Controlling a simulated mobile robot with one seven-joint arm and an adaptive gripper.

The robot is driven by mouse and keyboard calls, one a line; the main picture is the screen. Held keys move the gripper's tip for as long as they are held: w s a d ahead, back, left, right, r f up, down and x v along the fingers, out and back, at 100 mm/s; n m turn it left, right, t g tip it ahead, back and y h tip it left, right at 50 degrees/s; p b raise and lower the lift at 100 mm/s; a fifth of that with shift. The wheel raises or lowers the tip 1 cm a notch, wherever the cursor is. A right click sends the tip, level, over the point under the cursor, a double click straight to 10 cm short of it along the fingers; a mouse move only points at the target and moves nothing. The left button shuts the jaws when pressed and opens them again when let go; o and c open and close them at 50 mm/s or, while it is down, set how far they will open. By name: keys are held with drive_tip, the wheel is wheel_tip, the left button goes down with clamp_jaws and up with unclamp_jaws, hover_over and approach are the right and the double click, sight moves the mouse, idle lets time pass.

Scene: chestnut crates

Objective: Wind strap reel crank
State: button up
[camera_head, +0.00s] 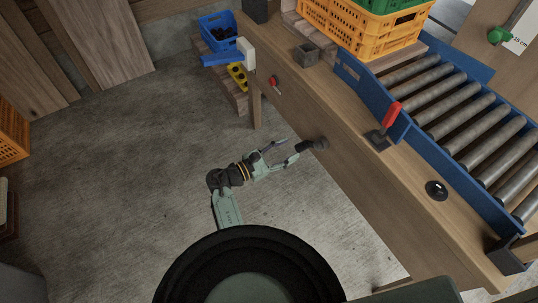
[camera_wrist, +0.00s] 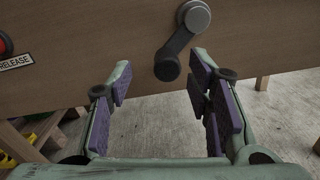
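The crank is on the front board of the wooden bench. In the wrist view it has a grey round hub (camera_wrist: 193,15), a dark arm slanting down to the left, and a black knob (camera_wrist: 167,66) at its lower end. In the head view the crank (camera_head: 319,144) sticks out from the board toward my gripper (camera_head: 284,152). My gripper (camera_wrist: 160,84) is open and empty, its purple-padded fingers apart on either side of the knob as seen in the wrist view. I cannot tell whether the knob lies between the pads in depth. No strap is visible.
A red button with a RELEASE label (camera_wrist: 16,62) is left of the crank. On the bench are a red-handled lever (camera_head: 390,115), a black disc (camera_head: 436,190), a roller conveyor (camera_head: 470,115) and a yellow crate (camera_head: 350,35). The concrete floor around my arm is clear.

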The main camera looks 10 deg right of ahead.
drive_tip(key=v, duration=0.6)
drive_tip(key=shift+s+d+f+b, duration=0.1)
drive_tip(key=shift+f+b, duration=0.05)
drive_tip(key=shift+b, duration=0.2)
